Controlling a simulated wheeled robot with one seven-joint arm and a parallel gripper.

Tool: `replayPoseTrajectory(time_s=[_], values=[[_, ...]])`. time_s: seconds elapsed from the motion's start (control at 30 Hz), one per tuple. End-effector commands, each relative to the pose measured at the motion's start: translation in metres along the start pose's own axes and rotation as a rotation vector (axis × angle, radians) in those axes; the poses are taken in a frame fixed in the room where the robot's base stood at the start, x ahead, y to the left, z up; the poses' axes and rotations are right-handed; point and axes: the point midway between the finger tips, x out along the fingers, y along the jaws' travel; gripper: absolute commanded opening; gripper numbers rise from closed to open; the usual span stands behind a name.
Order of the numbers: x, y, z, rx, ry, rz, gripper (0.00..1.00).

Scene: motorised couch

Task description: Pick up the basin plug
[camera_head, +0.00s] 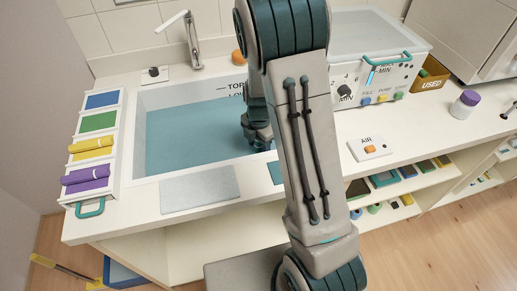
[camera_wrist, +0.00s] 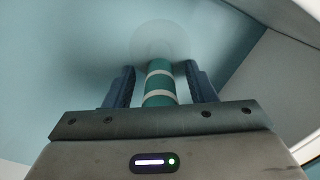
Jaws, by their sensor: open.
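The basin plug (camera_wrist: 160,88) shows in the wrist view as a teal cylinder with pale bands. A pale round disc (camera_wrist: 150,38) shows at its far end against the blue basin surface. My gripper (camera_wrist: 159,70) is open, with one dark finger on each side of the plug and narrow gaps beside it. In the head view my gripper (camera_head: 257,137) is down inside the basin (camera_head: 185,135) at its right side. My arm and gripper hide the plug there.
A faucet (camera_head: 190,40) stands behind the basin. A rack with coloured cloths (camera_head: 97,122) is at left. A grey mat (camera_head: 200,188) lies at the front rim. A white machine (camera_head: 385,75), an AIR button box (camera_head: 369,148) and a purple-capped jar (camera_head: 465,105) are at right.

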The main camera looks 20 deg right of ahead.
Motion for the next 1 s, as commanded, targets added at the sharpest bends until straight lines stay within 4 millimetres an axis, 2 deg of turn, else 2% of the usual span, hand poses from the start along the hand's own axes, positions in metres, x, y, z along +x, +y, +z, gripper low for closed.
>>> replayPoseTrajectory(time_s=[0.23,0.27,0.43,0.77,0.87,1.0], values=[[0.002,0.0,0.0,0.0,0.0,0.001,0.51],[0.002,0.0,0.0,0.0,0.0,0.001,0.48],[0.002,0.0,0.0,0.0,0.0,0.001,0.01],[-0.001,0.001,0.0,0.0,-0.001,0.002,0.01],[-0.011,0.001,0.001,-0.002,-0.001,0.004,0.01],[-0.035,0.001,0.001,-0.001,-0.002,0.007,0.01]])
